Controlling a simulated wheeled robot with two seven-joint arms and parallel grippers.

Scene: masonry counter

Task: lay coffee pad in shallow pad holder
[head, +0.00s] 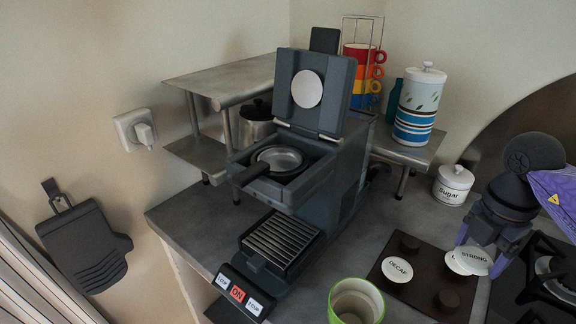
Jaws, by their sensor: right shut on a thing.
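The coffee machine (345,190) stands on the counter with its lid (318,85) raised. Its shallow pad holder (280,158) sits in the open top, with a dark handle towards the left; it looks empty. My right gripper (482,252) is at the right, shut on a white coffee pad marked STRONG (475,262), just above the dark pad tray (420,309). Another white disc edge shows just left of and under that pad; I cannot tell whether it is separate. A pad marked DECAF (397,269) lies on the tray. My left gripper is not in view.
A green cup (356,303) stands in front of the machine, left of the tray. A sugar jar (453,185) is behind the gripper, and a hob (545,275) is at right. A metal shelf (225,80) with a pot stands behind the machine; a striped canister (418,105) and stacked cups (364,75) stand behind right.

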